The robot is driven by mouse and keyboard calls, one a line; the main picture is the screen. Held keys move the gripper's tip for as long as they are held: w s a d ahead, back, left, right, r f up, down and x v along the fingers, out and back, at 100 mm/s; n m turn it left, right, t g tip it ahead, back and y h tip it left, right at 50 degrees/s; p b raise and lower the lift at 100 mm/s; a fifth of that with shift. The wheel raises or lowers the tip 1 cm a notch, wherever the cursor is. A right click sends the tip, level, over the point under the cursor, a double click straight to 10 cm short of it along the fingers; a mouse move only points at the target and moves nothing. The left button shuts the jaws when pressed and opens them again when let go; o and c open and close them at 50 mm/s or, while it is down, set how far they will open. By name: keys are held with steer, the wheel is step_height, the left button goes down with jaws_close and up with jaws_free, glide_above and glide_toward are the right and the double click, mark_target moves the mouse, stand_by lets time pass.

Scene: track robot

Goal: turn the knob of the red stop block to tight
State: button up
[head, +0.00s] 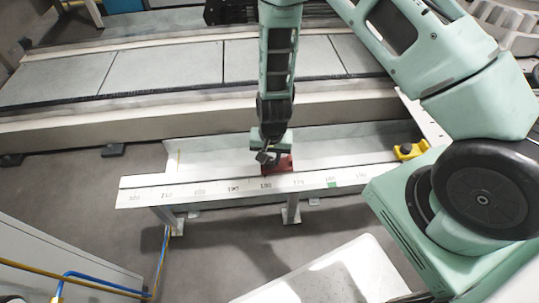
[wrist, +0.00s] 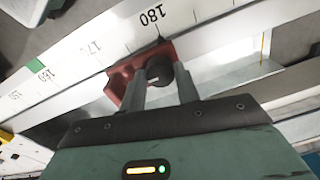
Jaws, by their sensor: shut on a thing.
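The red stop block (head: 284,164) sits on the white scale rail (head: 215,190), near the 180 mark. It also shows in the wrist view (wrist: 119,86), just beside the printed 180. Its dark round knob (wrist: 157,73) shows between my fingers. My gripper (head: 266,156) reaches down from above, and in the wrist view my gripper's two fingers (wrist: 160,84) lie on either side of the knob, shut on it. In the head view my gripper hides the knob and part of the block. I cannot read the knob's setting.
A yellow stop block (head: 410,151) with a dark knob sits farther right on the rail. A green mark (head: 332,184) is on the scale near 160. Behind runs a long conveyor bed (head: 160,66). A pale tray (head: 335,275) stands in front; grey floor (head: 95,190) is open at left.

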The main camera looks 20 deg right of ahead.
mark_target(272, 160)
stand_by(0.4)
steer(key=o, duration=1)
steer(key=shift+c, duration=0.2)
step_height(272, 160, up, 17)
steer(key=p, duration=0.5)
steer(key=shift+s+d+r, duration=0.2)
steer(key=shift+d, duration=0.15)
